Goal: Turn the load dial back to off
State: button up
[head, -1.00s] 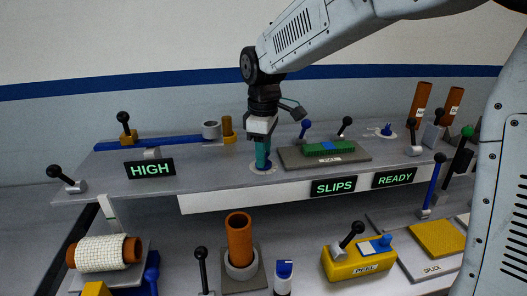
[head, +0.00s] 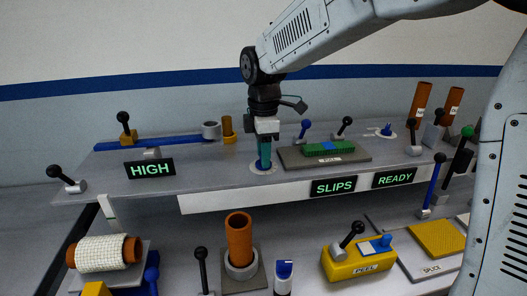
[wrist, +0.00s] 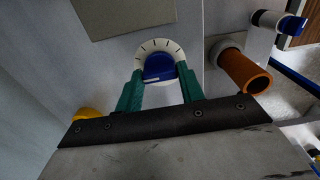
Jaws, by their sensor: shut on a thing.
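A dial with a blue knob (wrist: 158,67) sits on a round white plate (wrist: 158,45) with dark tick marks; it shows in the wrist view. In the head view the plate (head: 258,172) lies on the grey upper shelf. My gripper (head: 263,163) points down over it with teal fingers. In the wrist view the fingers (wrist: 160,75) are on either side of the knob and shut on it. A small white mark shows on the knob's near side. I cannot tell which setting it points to.
A second dial with a blue knob (head: 387,130) is at the shelf's right. A tray with a green block (head: 330,148) lies right of my gripper. Signs read HIGH (head: 149,168), SLIPS (head: 333,186) and READY (head: 394,177). An orange tube (head: 238,237) stands below the shelf.

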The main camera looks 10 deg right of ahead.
jog(key=shift+r, duration=0.1)
jog(key=o, duration=1)
notch_tip(320, 180, up, 8)
jog(key=shift+f, duration=0.1)
